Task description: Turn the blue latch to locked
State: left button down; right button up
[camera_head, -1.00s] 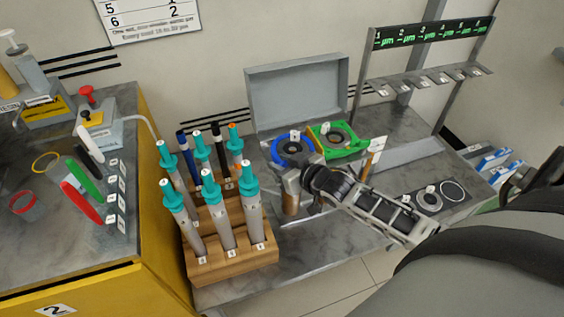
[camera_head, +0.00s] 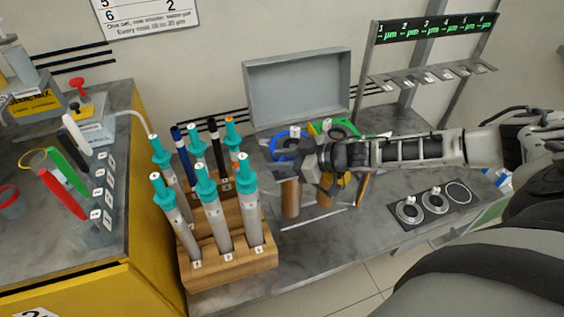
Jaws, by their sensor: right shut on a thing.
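The blue latch (camera_head: 279,149) is a blue ring-shaped part at the front of an open grey case on the bench. The forearm and gripper hide its right side. My right gripper (camera_head: 307,166) reaches in from the right, low over the bench, at the lower right edge of the blue latch. It is shut on it, though its fingertips are partly hidden. A green ring-shaped latch (camera_head: 372,135) lies just to the right, partly behind my right arm. I cannot read whether the blue latch stands at locked. My left gripper is not in view.
Brown rods (camera_head: 291,199) stand just below the gripper. A wooden rack (camera_head: 232,270) with several teal-capped tubes stands close on the left. The grey case lid (camera_head: 298,88) rises behind. A dark plate (camera_head: 422,212) with round parts lies at the right. The front bench strip is clear.

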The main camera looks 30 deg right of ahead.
jog(key=shift+w+r, duration=0.1)
dwell(0.4)
jog(key=o, duration=1)
jog(key=v, duration=1.6)
jog(key=shift+d, duration=0.15)
jog(key=shift+f, duration=0.25)
jog(key=s+a+f, duration=0.1)
jog(key=a+f, duration=0.2)
jog(key=a, duration=0.6)
jog(key=s+a+f+m+y, duration=0.1)
jog(key=s+a+f, duration=0.1)
jog(key=a, duration=0.7)
jog(key=s+a+f, duration=0.1)
jog(key=a+f, duration=0.2)
jog(key=a, duration=0.6)
jog(key=s+m+h, duration=0.1)
jog(key=s+d+f+m+h, duration=0.1)
jog(key=h, duration=0.1)
jog(key=d+f+m+h, duration=0.1)
jog(key=m+h, duration=0.1)
jog(key=shift+s+d+f+p, duration=0.15)
jog(key=shift+s+p, duration=0.15)
jog(key=shift+s, duration=0.1)
